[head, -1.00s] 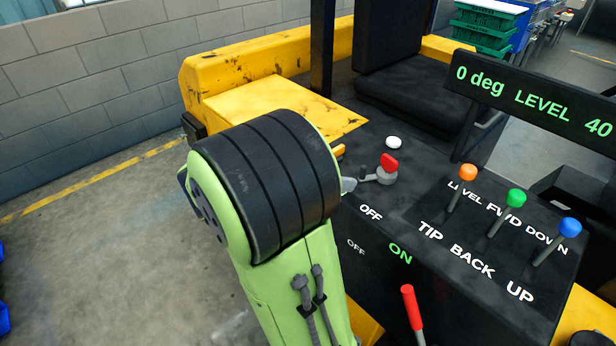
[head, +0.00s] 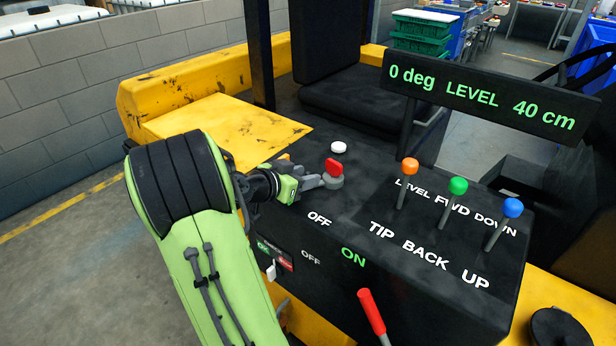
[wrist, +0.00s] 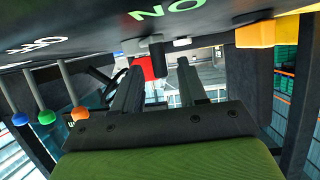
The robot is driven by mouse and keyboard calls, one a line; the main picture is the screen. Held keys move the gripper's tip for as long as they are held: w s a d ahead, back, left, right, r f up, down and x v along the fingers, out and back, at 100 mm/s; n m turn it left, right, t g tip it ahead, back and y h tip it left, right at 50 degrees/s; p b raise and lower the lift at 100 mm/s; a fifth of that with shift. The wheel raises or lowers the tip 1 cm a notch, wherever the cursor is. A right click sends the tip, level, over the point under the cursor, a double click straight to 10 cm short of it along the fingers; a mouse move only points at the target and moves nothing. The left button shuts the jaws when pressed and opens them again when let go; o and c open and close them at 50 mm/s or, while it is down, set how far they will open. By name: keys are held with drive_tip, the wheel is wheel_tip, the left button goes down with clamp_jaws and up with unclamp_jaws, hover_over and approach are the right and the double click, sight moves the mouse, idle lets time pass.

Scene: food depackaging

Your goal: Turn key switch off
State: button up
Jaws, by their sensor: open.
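The key switch (head: 334,166) is a red key on a round grey base on top of the black console. My gripper (head: 313,182) is just left of it, with its grey fingers pointing at it. In the wrist view my gripper (wrist: 160,70) is open with a clear gap between the fingers. The red key (wrist: 147,67) shows there near the tip of the left finger, partly hidden; I cannot tell whether they touch.
Levers with orange (head: 410,166), green (head: 457,186) and blue (head: 513,207) knobs stand right of the key. A white button (head: 338,147) sits behind it. A red-handled lever (head: 371,311) rises in front. The display (head: 480,100) reads 0 deg, LEVEL, 40 cm.

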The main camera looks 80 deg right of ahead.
sight(325, 176)
drive_tip(key=shift+x, duration=1.15)
clamp_jaws()
